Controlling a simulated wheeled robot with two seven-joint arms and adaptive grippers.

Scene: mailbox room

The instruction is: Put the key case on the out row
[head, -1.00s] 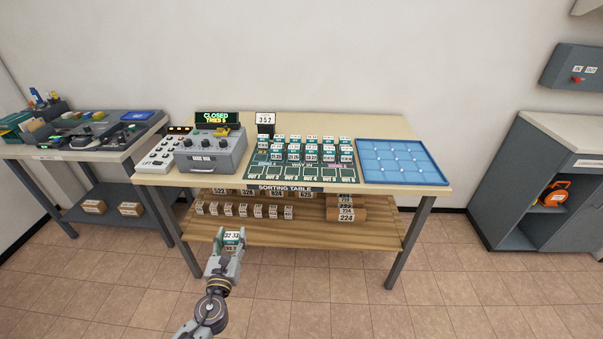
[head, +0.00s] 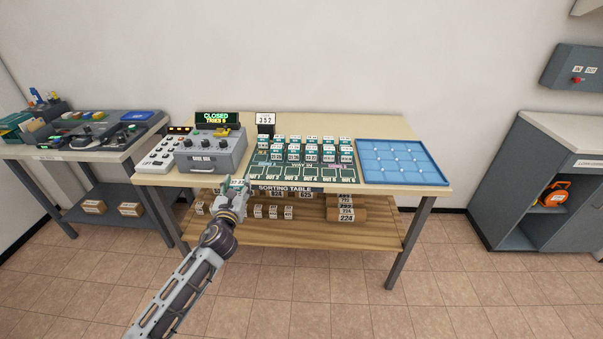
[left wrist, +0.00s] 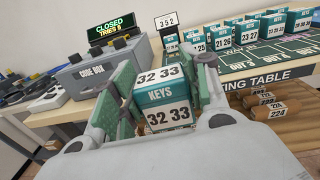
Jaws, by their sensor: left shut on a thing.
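My left gripper (head: 236,187) is shut on a teal and white key case (left wrist: 167,97) marked KEYS and 32 33, which sits upright between the fingers in the left wrist view. The gripper is at the front edge of the sorting table, just left of its label. In the head view the case is small and mostly hidden. The out row (head: 308,173) is a line of marked empty boxes along the front of the dark green mat. Its left end is near the gripper. Several similar key cases (head: 309,153) stand in rows behind it. My right gripper is not in view.
A grey code box (head: 211,154) with a display reading CLOSED, TRIES 5 stands left of the mat. A sign reading 352 (head: 265,119) stands behind it. A blue tray (head: 402,161) lies at the right. A lower shelf (head: 300,230) holds small boxes and rolls.

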